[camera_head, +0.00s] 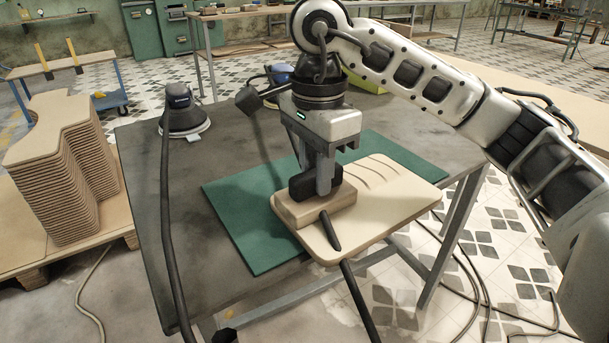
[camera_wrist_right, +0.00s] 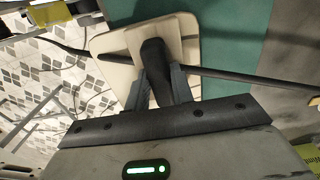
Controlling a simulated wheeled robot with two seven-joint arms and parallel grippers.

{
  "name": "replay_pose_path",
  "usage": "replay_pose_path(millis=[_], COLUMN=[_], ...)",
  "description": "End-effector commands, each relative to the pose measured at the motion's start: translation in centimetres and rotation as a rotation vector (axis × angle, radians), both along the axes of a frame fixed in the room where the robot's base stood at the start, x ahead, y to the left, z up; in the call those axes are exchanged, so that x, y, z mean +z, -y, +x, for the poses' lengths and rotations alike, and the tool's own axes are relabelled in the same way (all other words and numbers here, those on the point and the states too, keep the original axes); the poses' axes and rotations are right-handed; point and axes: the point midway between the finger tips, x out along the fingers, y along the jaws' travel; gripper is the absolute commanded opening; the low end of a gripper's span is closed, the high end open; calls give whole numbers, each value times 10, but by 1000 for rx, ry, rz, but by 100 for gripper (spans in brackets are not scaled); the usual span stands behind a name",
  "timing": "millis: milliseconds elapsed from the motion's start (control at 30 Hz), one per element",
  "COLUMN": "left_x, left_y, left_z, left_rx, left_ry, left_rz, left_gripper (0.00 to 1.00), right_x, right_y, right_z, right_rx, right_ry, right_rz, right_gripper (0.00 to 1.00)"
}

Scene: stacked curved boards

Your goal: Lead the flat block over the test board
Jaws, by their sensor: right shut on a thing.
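The flat block (camera_head: 315,206) is a pale wooden slab with a dark grip on top. It sits at the near left part of the test board (camera_head: 378,200), a light rounded board with a few curved grooves toward its far side. My right gripper (camera_head: 321,183) is shut on the dark grip, above the block. In the right wrist view my right gripper (camera_wrist_right: 162,98) closes on the dark grip, with the flat block (camera_wrist_right: 170,28) behind it and the test board (camera_wrist_right: 110,48) beyond. The block's underside is hidden. My left gripper is not in view.
The test board lies on a green mat (camera_head: 252,240) on a dark table (camera_head: 150,230). A sander (camera_head: 184,117) stands at the table's far left, with a dark hose. A stack of curved boards (camera_head: 62,180) stands left of the table. The table's left part is mostly clear.

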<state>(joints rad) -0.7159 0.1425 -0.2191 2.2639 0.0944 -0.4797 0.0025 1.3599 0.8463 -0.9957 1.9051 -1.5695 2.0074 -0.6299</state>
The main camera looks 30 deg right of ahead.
Motion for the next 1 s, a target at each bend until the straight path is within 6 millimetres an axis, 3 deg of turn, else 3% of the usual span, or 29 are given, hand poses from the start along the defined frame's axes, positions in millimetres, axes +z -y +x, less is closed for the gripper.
replay_pose_path(millis=[467, 1000], left_x=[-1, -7], left_y=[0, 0], left_z=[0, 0], left_rx=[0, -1], left_ry=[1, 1], left_rz=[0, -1], left_gripper=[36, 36], right_x=[0, -3], right_y=[7, 38], right_z=[1, 3], right_rx=[0, 0], right_ry=[1, -2], right_rz=[1, -1], right_gripper=[0, 0])
